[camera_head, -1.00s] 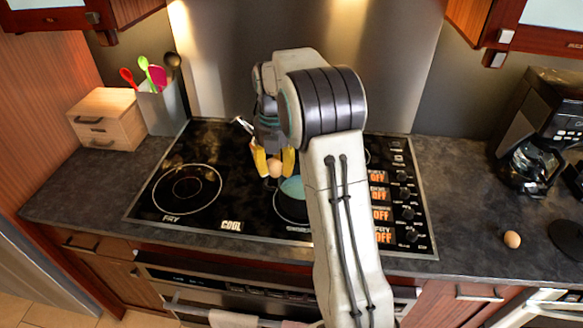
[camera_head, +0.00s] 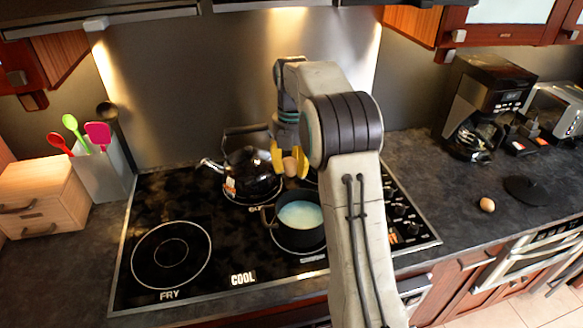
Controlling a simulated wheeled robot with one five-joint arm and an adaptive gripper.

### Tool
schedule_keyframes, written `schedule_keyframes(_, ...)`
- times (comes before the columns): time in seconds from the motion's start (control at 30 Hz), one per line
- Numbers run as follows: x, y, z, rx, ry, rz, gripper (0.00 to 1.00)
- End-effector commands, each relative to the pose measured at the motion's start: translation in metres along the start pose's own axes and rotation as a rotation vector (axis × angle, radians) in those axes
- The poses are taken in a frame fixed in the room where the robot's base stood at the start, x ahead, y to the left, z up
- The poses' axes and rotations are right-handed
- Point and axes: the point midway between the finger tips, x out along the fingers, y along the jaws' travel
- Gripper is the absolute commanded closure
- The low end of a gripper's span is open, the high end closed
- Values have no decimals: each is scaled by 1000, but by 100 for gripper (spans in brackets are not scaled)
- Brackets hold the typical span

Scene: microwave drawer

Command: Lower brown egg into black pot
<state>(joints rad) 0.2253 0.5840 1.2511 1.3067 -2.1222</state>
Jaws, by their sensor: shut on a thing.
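The brown egg (camera_head: 291,166) is between the yellow fingertips of my gripper (camera_head: 290,163), which is shut on it. The black pot (camera_head: 298,236) stands on a front burner of the stovetop, with pale bluish liquid inside. In the picture the egg shows above the far rim of the pot, apart from the liquid. My arm covers the right side of the pot.
A black kettle (camera_head: 251,172) stands close behind the pot, left of my gripper. A second egg (camera_head: 487,204) lies on the right counter near a dark round lid (camera_head: 527,190). A coffee maker (camera_head: 483,104) stands behind. The front-left burner (camera_head: 171,255) is empty.

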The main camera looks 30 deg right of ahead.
Motion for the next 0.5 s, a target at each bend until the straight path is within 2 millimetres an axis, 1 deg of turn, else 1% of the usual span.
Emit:
schedule_keyframes(0.3,0,-6,-4,81,-1,1,69)
schedule_keyframes(0.5,6,-6,-4,95,0,1,69)
